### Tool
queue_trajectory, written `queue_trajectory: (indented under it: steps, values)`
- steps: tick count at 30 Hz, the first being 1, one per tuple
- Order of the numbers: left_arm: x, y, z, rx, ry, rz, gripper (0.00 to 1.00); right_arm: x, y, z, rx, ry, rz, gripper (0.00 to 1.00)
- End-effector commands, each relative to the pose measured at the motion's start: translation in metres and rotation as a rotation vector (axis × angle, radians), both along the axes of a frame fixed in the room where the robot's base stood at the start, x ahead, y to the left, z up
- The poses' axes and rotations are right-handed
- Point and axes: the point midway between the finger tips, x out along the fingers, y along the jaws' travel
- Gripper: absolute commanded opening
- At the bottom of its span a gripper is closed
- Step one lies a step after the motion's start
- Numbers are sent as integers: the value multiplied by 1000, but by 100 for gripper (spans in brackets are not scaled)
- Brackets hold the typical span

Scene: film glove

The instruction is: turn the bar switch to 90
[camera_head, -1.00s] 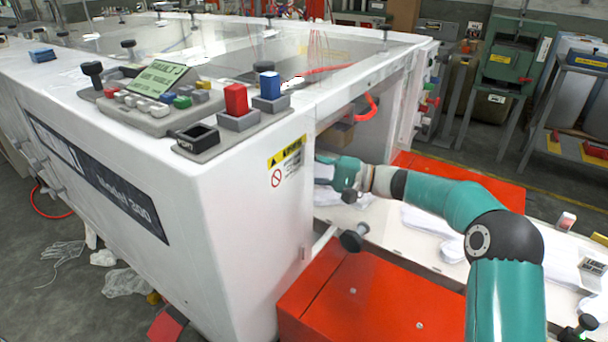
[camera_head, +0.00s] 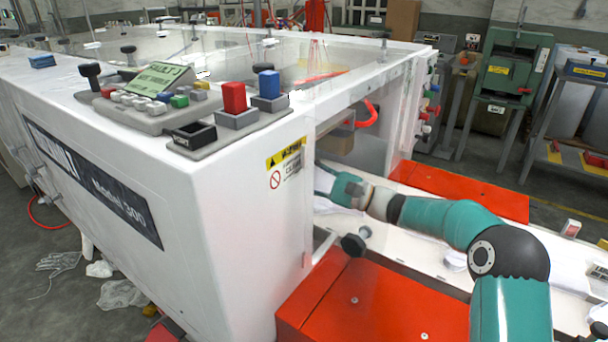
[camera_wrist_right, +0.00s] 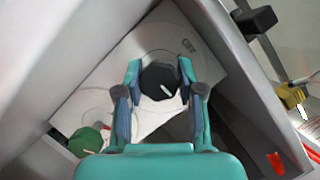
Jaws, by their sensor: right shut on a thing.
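The bar switch (camera_wrist_right: 158,90) is a dark round knob with a short white pointer line, on a pale panel in the right wrist view. The pointer is tilted, running from upper left to lower right. My right gripper (camera_wrist_right: 160,74) has one finger on each side of the knob and is shut on it. In the head view my right gripper (camera_head: 336,187) reaches into the opening at the end of the white machine (camera_head: 240,220). Its fingertips and the switch are hidden there by the machine's wall. My left gripper is not in view.
A green knob (camera_wrist_right: 90,139) is on the same panel, lower left in the wrist view. Grey walls close in around the panel. Red boxes (camera_head: 375,300) and a white conveyor with pale gloves lie under my right arm.

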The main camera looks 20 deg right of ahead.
Motion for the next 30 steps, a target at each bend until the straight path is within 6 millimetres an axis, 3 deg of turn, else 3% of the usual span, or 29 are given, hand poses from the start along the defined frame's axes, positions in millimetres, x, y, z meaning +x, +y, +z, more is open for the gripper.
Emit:
queue_trajectory:
  steps: [8,9,13,23,30]
  values:
    - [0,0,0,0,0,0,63,1,-2,-4,-2,10,-7,3]
    - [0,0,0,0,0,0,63,1,-2,-4,-1,9,-7,41]
    - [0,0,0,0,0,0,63,1,-1,-3,-1,7,-4,63]
    - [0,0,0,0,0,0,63,0,-1,-1,-1,3,-1,64]
    - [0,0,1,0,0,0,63,-12,-20,-7,-2,3,-5,64]
